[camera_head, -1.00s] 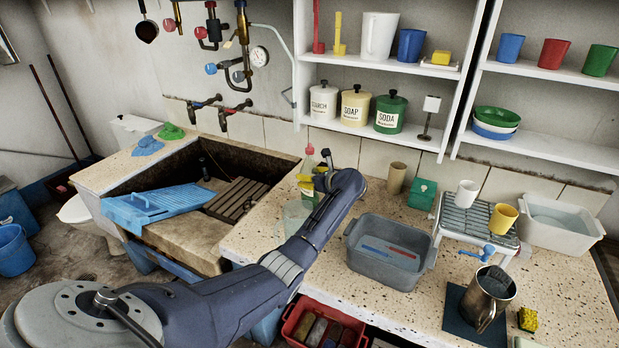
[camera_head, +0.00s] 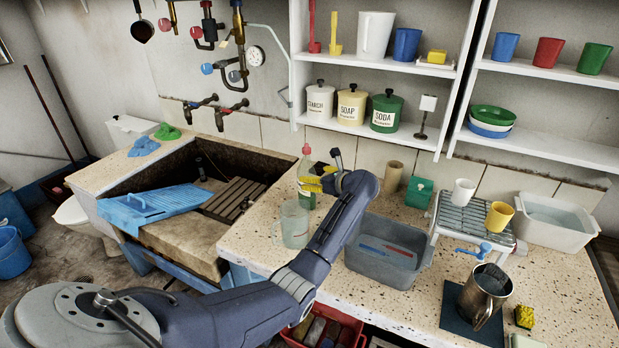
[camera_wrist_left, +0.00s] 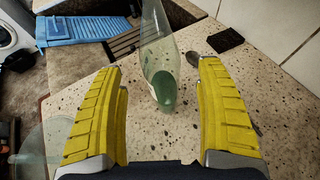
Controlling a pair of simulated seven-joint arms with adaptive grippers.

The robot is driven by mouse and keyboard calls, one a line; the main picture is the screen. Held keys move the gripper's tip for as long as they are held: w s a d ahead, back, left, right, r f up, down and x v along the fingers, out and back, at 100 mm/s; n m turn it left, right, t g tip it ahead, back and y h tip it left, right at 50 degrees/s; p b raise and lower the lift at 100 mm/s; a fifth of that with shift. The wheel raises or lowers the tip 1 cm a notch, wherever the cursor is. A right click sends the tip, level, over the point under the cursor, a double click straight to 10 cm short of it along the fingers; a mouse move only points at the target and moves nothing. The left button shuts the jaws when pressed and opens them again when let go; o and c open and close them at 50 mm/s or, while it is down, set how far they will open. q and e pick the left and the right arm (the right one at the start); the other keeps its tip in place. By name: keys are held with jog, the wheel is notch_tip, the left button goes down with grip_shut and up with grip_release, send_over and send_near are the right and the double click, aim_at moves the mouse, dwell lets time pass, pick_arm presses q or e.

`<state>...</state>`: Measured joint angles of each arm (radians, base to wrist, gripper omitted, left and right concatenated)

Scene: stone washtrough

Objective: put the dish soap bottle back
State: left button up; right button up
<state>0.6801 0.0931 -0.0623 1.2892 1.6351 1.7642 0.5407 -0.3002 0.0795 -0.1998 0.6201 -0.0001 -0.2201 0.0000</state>
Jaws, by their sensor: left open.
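The dish soap bottle (camera_head: 307,178), clear with green liquid and a red cap, stands upright on the speckled counter, right of the sink. My left gripper (camera_head: 322,180) has yellow fingers and is at the bottle's right side in the head view, partly overlapping it. In the left wrist view the bottle (camera_wrist_left: 162,60) shows between and beyond the open fingers of the left gripper (camera_wrist_left: 162,70), with a visible gap on each side. Its cap is not clear there. My right gripper is not in view.
A clear glass jug (camera_head: 293,226) stands just in front of the bottle. A grey basin (camera_head: 388,262) is to the right, with a brown cylinder (camera_head: 393,177) and green box (camera_head: 419,192) behind. The stone sink (camera_head: 182,236) is left. Bare counter lies around the jug.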

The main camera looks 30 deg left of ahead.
pick_arm(q)
jog(key=shift+v, duration=2.85)
